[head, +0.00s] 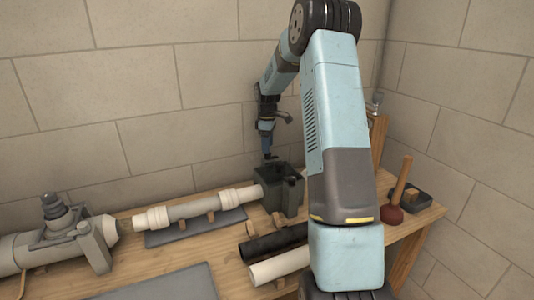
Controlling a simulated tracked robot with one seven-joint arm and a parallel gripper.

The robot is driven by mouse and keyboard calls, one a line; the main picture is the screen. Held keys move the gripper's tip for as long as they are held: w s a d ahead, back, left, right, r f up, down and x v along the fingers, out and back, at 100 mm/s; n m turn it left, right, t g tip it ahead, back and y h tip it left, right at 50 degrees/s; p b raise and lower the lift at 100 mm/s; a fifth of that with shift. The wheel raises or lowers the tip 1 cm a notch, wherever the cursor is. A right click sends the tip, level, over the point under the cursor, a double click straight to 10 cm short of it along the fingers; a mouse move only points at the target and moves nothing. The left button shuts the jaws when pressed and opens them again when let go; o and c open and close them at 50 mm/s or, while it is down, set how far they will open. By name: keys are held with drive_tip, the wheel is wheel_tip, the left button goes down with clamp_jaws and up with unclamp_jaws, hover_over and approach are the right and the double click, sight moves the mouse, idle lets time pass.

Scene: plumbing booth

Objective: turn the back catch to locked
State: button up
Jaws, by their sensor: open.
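My gripper (270,156) points down just above a dark open-topped box (288,199) on the far side of the workbench. It is open, small in view and appears empty. It looks apart from the box. I cannot make out the back catch in this view, nor which way it is turned. A pale pipe with collars (190,210) lies on supports, its right end close to the box. A large grey pipe fitting with a clamp-like frame (93,245) stands at the left. My own arm hides part of the bench right of the box.
The wooden bench (130,265) runs along a block wall. A black pipe (270,244) and a white pipe (280,266) lie in front of the box. A plunger (392,210) and a small dark tray (419,201) are at the right. A grey mat (175,284) is at the front.

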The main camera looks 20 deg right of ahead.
drive_tip(key=shift+f, duration=2)
drive_tip(key=c, duration=1)
drive_tip(key=shift+a, duration=0.1)
drive_tip(key=shift+c, duration=0.3)
